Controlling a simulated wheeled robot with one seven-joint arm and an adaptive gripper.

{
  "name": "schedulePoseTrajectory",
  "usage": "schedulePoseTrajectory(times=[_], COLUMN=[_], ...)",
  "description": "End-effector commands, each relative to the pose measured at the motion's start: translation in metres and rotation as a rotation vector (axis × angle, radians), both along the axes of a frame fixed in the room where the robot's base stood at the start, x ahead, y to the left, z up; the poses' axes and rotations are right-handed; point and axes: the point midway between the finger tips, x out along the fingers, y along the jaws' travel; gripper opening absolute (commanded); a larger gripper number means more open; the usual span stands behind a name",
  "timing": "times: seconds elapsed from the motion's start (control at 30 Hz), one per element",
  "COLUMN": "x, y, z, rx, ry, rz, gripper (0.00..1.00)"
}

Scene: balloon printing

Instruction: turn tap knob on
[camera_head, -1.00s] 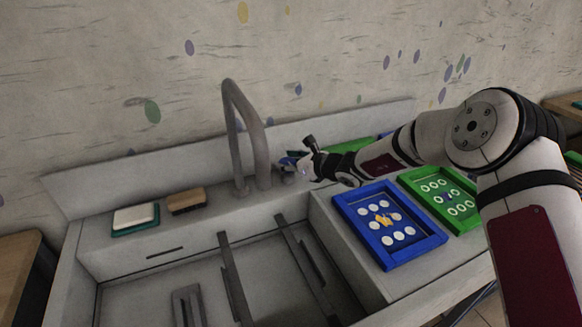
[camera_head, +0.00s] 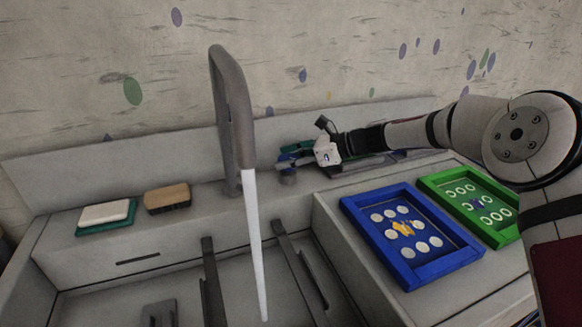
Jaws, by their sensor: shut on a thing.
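The grey tap (camera_head: 232,110) stands at the back of the sink. A white stream of water (camera_head: 255,240) runs from its spout down into the basin. The tap knob (camera_head: 288,176) is a small grey piece just right of the tap's base, mostly hidden by my gripper. My gripper (camera_head: 291,160) is at the knob, its dark and teal fingers shut on it. The arm reaches in from the right, over the counter.
A blue printing frame (camera_head: 352,217) and a green one (camera_head: 510,230) lie on the right counter. A brown sponge (camera_head: 168,197) and a white block on a teal base (camera_head: 105,215) sit left of the tap. Dark rails (camera_head: 300,262) cross the sink.

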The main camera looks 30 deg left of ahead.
Motion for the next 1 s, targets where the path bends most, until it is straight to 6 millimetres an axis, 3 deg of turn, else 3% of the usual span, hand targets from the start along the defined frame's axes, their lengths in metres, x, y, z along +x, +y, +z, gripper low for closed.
schedulePoseTrajectory(times=[0.4,1.0], x=[0.0011,-0.0001], y=[0.0002,0.0005], z=[-0.0026,0.0001], rx=[0.0,0.002], ry=[0.0,0.002], rz=[0.2,0.245], gripper=[0.15,0.15])
